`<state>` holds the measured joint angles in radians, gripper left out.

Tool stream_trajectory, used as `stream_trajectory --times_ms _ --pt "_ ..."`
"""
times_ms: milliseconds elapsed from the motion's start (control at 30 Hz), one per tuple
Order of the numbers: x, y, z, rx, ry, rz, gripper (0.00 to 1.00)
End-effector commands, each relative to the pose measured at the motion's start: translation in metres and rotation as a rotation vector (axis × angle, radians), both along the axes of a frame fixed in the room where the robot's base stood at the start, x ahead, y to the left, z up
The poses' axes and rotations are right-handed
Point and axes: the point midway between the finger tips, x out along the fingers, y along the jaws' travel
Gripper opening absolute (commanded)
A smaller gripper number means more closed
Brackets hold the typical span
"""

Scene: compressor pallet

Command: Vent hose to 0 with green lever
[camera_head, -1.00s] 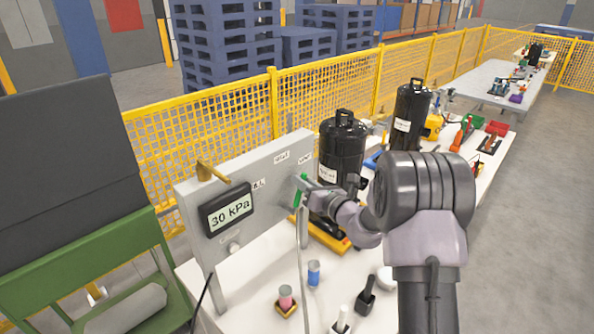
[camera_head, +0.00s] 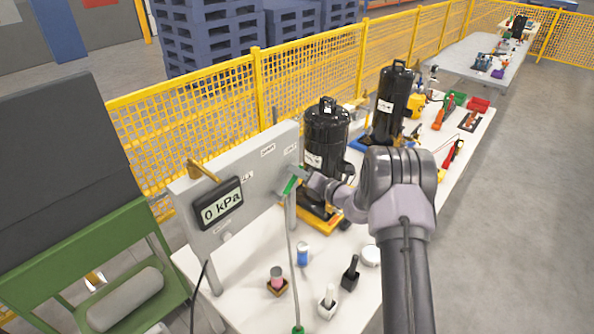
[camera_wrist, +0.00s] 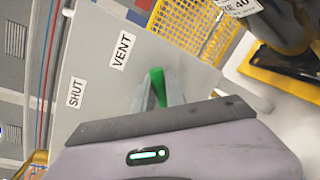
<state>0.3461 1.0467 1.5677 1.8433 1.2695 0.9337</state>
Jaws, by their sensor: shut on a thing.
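The green lever (camera_head: 290,185) is on the grey panel (camera_head: 262,200), near its right end. My gripper (camera_head: 300,175) is shut on the lever. In the wrist view the green lever (camera_wrist: 158,88) stands between the fingers of my gripper (camera_wrist: 162,98), below the VENT label (camera_wrist: 122,50); the SHUT label (camera_wrist: 76,92) is further left. The display (camera_head: 220,207) on the panel reads 0 kPa. A thin pale hose (camera_head: 294,270) hangs from the panel near the lever to a green end (camera_head: 297,330) at the bottom of the view.
A brass handle (camera_head: 203,171) juts from the panel's top left. Two black compressors (camera_head: 388,115) stand behind my arm. Small bottles, a blue can (camera_head: 303,254) and a white lid (camera_head: 371,256) stand on the white table (camera_head: 240,290). A yellow mesh fence (camera_head: 190,110) runs behind.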

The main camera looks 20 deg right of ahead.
Motion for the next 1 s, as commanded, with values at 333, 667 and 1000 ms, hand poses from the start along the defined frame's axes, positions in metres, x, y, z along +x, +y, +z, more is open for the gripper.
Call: stream_trajectory --times_ms 333,667,1000 --pt "0.0 0.0 -0.001 0.002 0.003 0.0 0.0" --pt "0.0 0.0 0.0 0.002 0.002 0.0 0.38" --pt "-0.034 -0.018 0.007 0.001 0.003 -0.002 0.38"
